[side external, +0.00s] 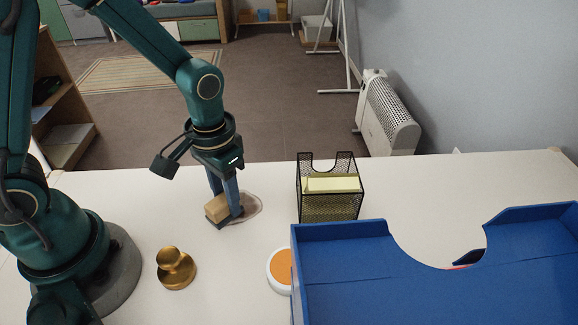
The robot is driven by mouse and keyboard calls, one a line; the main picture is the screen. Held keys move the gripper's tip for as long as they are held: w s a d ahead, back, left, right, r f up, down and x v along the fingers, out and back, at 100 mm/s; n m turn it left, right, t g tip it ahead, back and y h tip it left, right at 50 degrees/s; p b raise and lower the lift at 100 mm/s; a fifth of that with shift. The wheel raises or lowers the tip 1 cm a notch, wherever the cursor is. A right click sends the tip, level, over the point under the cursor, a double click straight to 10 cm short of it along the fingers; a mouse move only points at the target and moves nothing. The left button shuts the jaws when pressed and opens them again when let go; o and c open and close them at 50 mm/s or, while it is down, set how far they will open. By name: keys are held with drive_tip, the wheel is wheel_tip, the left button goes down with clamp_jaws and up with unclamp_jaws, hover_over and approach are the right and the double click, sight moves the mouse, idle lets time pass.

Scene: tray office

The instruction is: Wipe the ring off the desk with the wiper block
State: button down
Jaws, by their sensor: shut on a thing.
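The wiper block (217,208) is a tan block with a dark underside. The ring (252,203) is a brownish stain on the white desk (400,190). Its right part shows to the right of the gripper. The block and fingers hide its left part.
A black mesh holder (330,207) with yellow notes stands right of the ring. A brass knobbed weight (176,268) and a white round container with an orange top (280,268) stand nearer the front. A large blue tray (345,280) fills the front right.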

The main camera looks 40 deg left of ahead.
drive_tip(key=shift+s+a, duration=0.6)
drive_tip(key=shift+r, duration=4)
drive_tip(key=shift+r, duration=0.1)
